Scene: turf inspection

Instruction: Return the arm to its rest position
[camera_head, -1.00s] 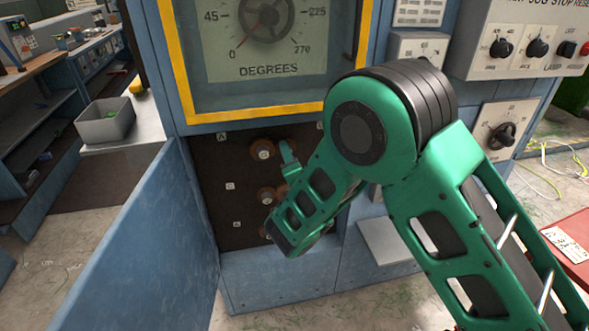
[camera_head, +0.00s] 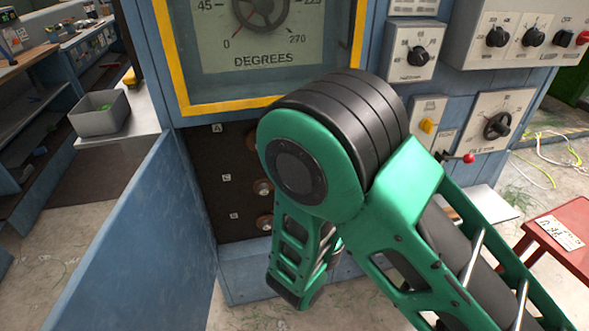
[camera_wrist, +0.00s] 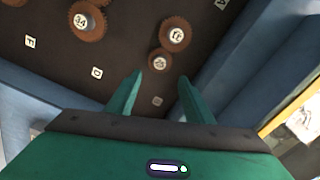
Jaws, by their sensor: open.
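My green arm shows in the head view, folded at the elbow in front of the blue cabinet (camera_head: 258,272), with its forearm pointing down. My gripper is hidden there behind the forearm. In the wrist view my gripper (camera_wrist: 157,85) is open, its two green fingers apart with nothing between them. Beyond the fingers is the cabinet's dark back panel (camera_wrist: 45,45), with several brown gears (camera_wrist: 173,33) and small white letter labels on it. I cannot tell the exact gap between the fingertips and the panel.
The blue cabinet door (camera_head: 140,235) stands open at the left. A grey bin (camera_head: 98,114) sits on a ledge behind it. A dial (camera_head: 262,30) is above the opening. A switch panel (camera_head: 525,35) is at upper right. A red stool (camera_head: 566,235) stands at the right.

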